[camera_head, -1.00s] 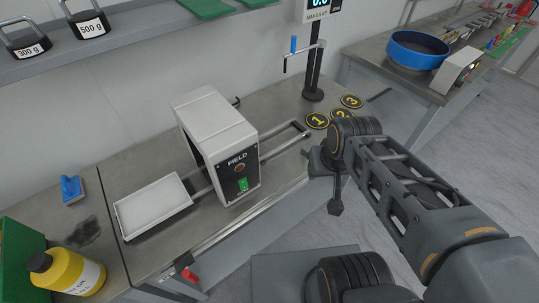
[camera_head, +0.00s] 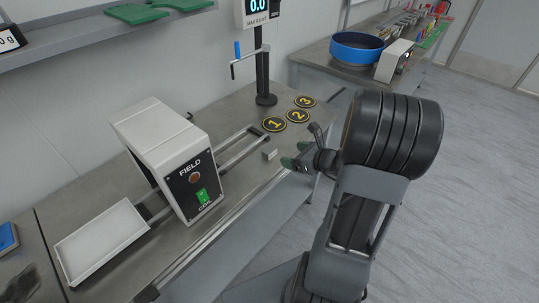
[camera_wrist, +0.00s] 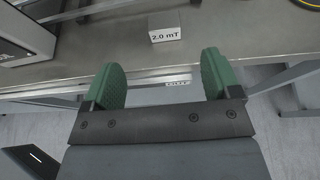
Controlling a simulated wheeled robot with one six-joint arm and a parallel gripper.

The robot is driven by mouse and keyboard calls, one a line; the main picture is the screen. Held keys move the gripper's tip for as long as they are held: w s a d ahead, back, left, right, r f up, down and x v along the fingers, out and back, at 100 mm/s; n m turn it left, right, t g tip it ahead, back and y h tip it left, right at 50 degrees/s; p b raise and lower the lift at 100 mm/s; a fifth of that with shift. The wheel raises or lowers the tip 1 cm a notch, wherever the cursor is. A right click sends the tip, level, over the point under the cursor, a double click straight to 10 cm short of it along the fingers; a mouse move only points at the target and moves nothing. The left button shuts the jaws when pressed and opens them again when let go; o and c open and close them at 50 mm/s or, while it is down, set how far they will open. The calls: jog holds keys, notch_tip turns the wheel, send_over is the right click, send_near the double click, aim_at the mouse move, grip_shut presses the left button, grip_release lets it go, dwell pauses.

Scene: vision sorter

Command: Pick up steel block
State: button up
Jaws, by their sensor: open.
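A small grey metal block (camera_head: 270,154) sits on the bench near its front edge, just right of the rails of the FIELD box. In the wrist view the block (camera_wrist: 164,28) carries a white label reading "2.0 mT" and lies ahead of the fingers, roughly centred between them. My gripper (camera_head: 297,155) is at the bench's front edge, to the right of the block and apart from it. In the wrist view my gripper (camera_wrist: 163,80) has its two green fingers spread wide, with nothing between them.
The white FIELD box (camera_head: 175,155) and a white tray (camera_head: 100,243) stand left of the block. Yellow-ringed discs (camera_head: 273,124) numbered 1 to 3 lie behind it, near a post with a hand crank (camera_head: 263,75). The bench around the block is mostly clear.

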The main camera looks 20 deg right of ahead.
aim_at(268, 149)
jog(key=x, duration=0.7)
jog(key=shift+w+f, duration=0.25)
jog(key=shift+w, duration=0.05)
jog(key=shift+x, duration=2.65)
jog(key=shift+f, duration=0.1)
jog(key=shift+c, duration=0.5)
jog(key=c, duration=1)
jog(key=shift+c, duration=0.7)
